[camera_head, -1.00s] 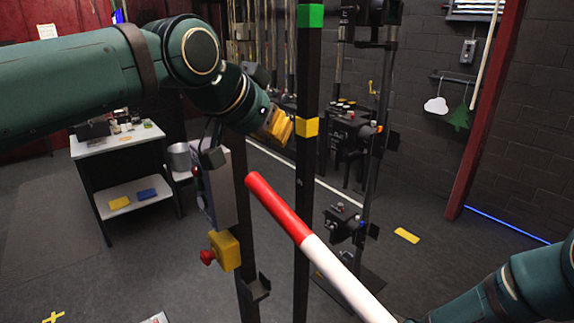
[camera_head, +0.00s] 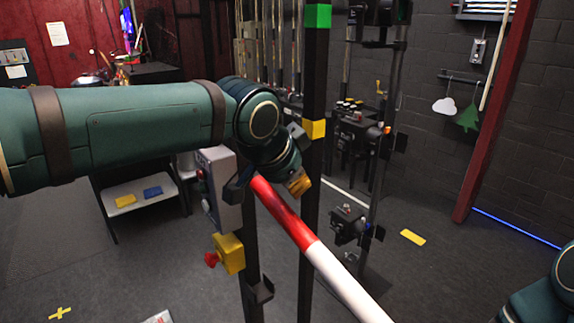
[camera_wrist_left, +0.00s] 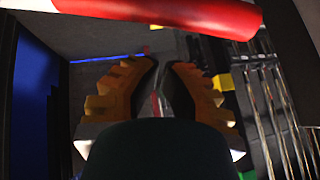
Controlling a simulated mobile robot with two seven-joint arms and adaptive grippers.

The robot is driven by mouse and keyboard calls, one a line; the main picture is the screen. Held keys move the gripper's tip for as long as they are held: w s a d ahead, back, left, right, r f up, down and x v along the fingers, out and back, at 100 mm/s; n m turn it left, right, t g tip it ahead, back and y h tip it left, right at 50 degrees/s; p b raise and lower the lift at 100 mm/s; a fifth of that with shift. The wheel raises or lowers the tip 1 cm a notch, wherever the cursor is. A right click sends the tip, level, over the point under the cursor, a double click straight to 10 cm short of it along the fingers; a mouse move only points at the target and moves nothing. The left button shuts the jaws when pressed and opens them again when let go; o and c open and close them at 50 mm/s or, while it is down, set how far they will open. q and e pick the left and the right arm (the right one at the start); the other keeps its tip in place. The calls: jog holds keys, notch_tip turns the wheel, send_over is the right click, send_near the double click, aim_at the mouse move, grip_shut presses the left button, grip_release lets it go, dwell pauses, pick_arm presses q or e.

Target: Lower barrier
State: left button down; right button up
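The barrier pole (camera_head: 287,217), red at its far end and white nearer me, slants from the middle of the head view to the bottom edge. Its red part also crosses the top of the left wrist view (camera_wrist_left: 205,14). A dark post (camera_head: 309,215) with a green block on top and a yellow block (camera_head: 315,128) lower down stands behind it. My left gripper (camera_head: 300,186) is just beside the pole's red end; I cannot tell whether they touch. Its yellow fingers nearly meet in the wrist view (camera_wrist_left: 162,68), with nothing held between them. My right gripper is out of view.
A second post carries a grey control box (camera_head: 221,188) and a yellow block (camera_head: 229,254) with a red knob. A stand with dark boxes (camera_head: 348,224) is behind the tall post. A small table (camera_head: 125,220) stands at left. The floor at right is open.

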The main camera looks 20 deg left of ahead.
pick_arm(q)
jog(key=shift+a+f, duration=0.25)
jog(key=shift+f, duration=0.4)
jog(key=shift+a+f, duration=0.25)
jog(key=shift+f, duration=0.35)
jog(key=shift+s, duration=0.1)
